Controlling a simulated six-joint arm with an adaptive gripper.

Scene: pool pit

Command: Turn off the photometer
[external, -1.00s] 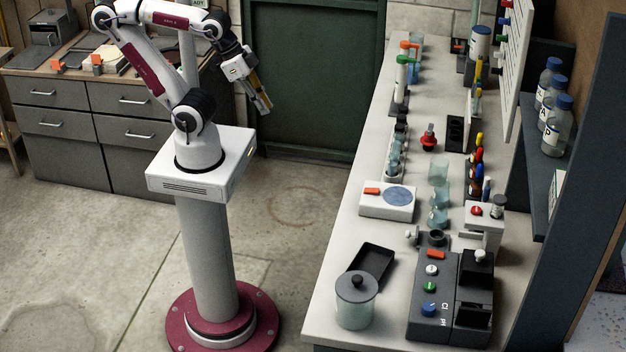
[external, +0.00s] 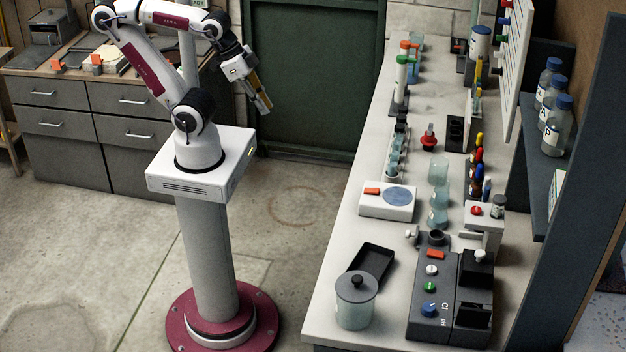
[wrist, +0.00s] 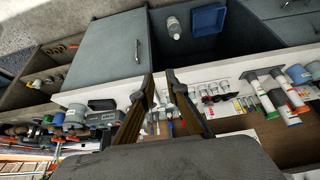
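A dark grey instrument, which looks like the photometer (external: 424,327), stands at the near right end of the long bench in the external view. The switch position is too small to tell. My gripper (external: 267,108) hangs at the upper left, far from the instrument and apart from the bench. In the wrist view my gripper (wrist: 160,78) has its two fingers apart with nothing between them.
A lidded clear jar (external: 356,303) and a black tray (external: 372,259) stand left of the instrument. A white stirrer-like box (external: 372,207) with an orange switch, beakers (external: 438,195) and a white stand (external: 484,220) are behind it. Open floor (external: 300,225) lies between my base and the bench.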

